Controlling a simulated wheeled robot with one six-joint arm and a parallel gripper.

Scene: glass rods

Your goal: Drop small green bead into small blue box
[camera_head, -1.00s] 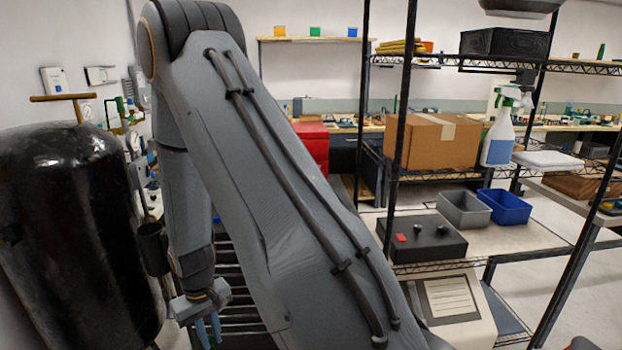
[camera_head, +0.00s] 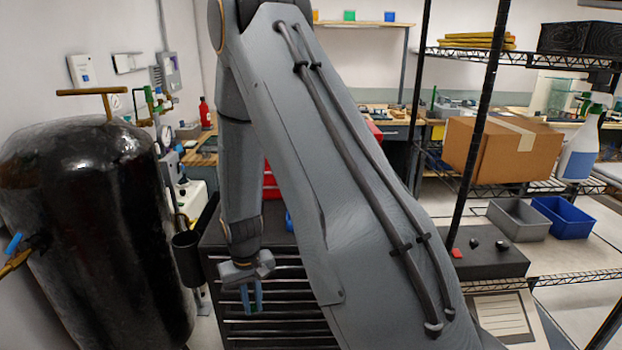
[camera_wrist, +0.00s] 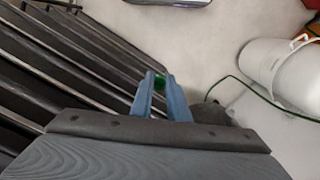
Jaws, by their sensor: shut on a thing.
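My gripper (camera_head: 251,308) hangs fingers-down in front of the dark drawer cabinet in the head view. In the wrist view its blue fingers (camera_wrist: 160,90) are shut on a small green bead (camera_wrist: 159,82) near the tips. The bead cannot be made out in the head view. A larger blue bin (camera_head: 566,220) sits on the rack at the right, also well apart from my gripper.
A black tank (camera_head: 90,230) stands close on the left. The drawer cabinet (camera_head: 280,318) is behind my gripper. The wire rack on the right holds a cardboard box (camera_head: 500,150) and a grey bin (camera_head: 518,219).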

